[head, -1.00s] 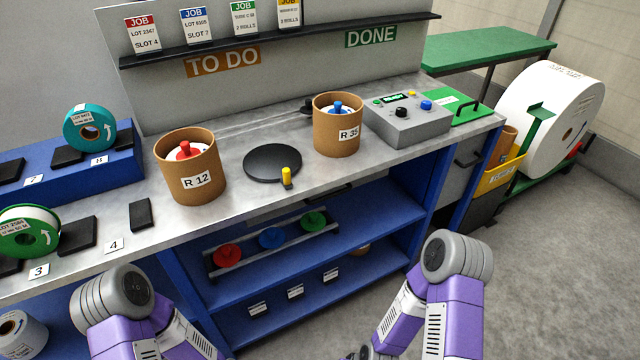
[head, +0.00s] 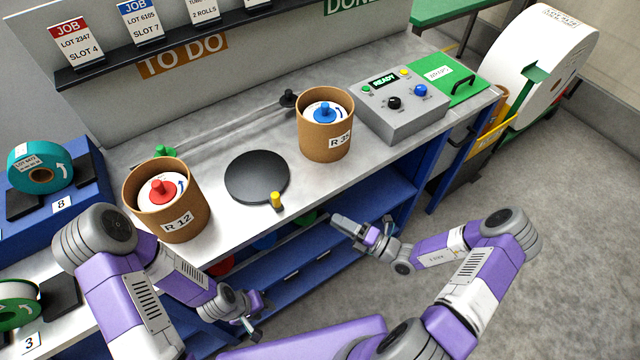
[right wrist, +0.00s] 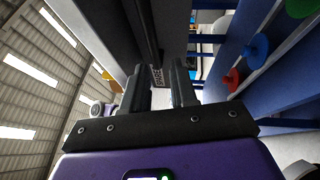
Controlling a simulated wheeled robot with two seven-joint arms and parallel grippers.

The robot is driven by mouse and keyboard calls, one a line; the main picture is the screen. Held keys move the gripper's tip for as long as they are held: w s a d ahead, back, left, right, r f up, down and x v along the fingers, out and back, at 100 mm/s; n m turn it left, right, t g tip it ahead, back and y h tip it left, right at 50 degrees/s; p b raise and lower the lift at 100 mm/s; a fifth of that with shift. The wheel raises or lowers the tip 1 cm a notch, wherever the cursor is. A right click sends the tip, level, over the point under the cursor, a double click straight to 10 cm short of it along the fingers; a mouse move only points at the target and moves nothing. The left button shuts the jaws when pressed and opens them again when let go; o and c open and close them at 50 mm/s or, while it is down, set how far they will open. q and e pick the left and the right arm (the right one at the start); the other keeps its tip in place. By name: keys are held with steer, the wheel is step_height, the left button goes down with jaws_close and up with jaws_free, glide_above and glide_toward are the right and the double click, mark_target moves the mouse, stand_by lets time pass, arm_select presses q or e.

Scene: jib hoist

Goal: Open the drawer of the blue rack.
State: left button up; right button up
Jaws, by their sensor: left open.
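The blue rack (head: 375,190) is the blue shelved frame under the grey worktop. My arms hide much of its front. A grey front with a dark handle shows at its right end, partly covered; I cannot tell whether it is the drawer. My right gripper (head: 364,232) is in front of the rack, below the worktop edge. In the right wrist view its two fingers (right wrist: 160,88) stand apart with nothing between them. A long dark bar (right wrist: 146,35) lies beyond them. My left gripper (head: 252,316) is open and empty, low in front of the rack's left part.
Two cardboard tubs, R 12 (head: 170,222) and R 35 (head: 324,142), stand on the worktop beside a black disc (head: 256,177). A grey control box (head: 402,105) is at the right. Red and blue spindles (right wrist: 256,50) are on the rack shelf. Floor at right is clear.

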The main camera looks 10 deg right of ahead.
steer(key=shift+m+t+h, duration=0.4)
steer(key=shift+m+t, duration=0.2)
steer(key=shift+m, duration=0.2)
steer(key=w+a, duration=0.1)
steer(key=w, duration=0.1)
steer(key=w+a+r, duration=0.1)
steer(key=w, duration=0.1)
steer(key=w+a+r+b, duration=0.1)
steer(key=w, duration=0.1)
steer(key=shift+w+a, duration=0.2)
steer(key=shift+a, duration=0.05)
jaws_close()
